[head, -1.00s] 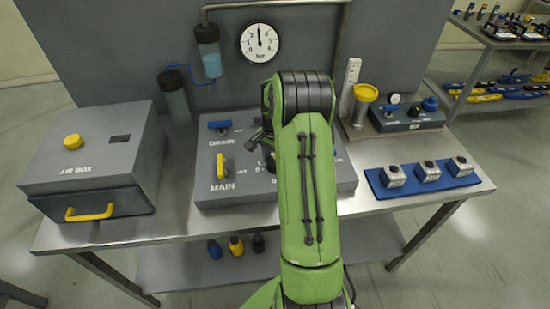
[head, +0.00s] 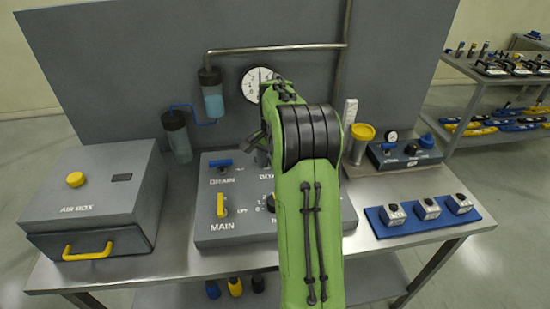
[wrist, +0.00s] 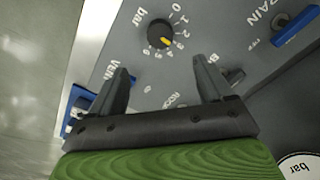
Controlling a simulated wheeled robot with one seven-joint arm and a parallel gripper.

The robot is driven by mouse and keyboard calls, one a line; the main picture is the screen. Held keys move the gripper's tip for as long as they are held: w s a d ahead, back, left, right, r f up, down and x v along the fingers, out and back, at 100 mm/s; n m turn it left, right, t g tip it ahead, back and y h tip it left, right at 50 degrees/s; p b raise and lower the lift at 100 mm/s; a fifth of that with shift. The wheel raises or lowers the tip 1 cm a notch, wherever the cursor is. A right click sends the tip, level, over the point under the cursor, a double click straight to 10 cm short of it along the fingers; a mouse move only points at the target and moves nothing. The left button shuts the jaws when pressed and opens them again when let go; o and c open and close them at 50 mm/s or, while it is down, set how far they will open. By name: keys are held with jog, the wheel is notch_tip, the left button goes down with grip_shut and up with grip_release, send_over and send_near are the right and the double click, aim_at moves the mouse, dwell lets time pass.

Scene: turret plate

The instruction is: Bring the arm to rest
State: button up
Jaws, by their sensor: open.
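My green arm rises through the middle of the head view and covers part of the control panel (head: 212,236). My gripper (wrist: 165,75) shows in the wrist view with its two dark fingers spread apart and nothing between them. Beyond the fingers is a black knob (wrist: 160,33) with a yellow pointer, set in a numbered dial on the panel. The fingers appear apart from the knob. In the head view the gripper is mostly hidden behind the arm. The yellow MAIN lever (head: 221,205) stands upright and the blue DRAIN lever (head: 220,163) lies sideways.
A grey air box (head: 95,200) with a yellow handle stands at the left. A round gauge (head: 256,83) and pipe are on the back wall. A blue mat (head: 385,229) with several small blocks lies at the right, near a yellow funnel (head: 362,132). A stocked shelf (head: 480,85) stands farther right.

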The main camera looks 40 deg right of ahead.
jog(key=shift+r, duration=1.3)
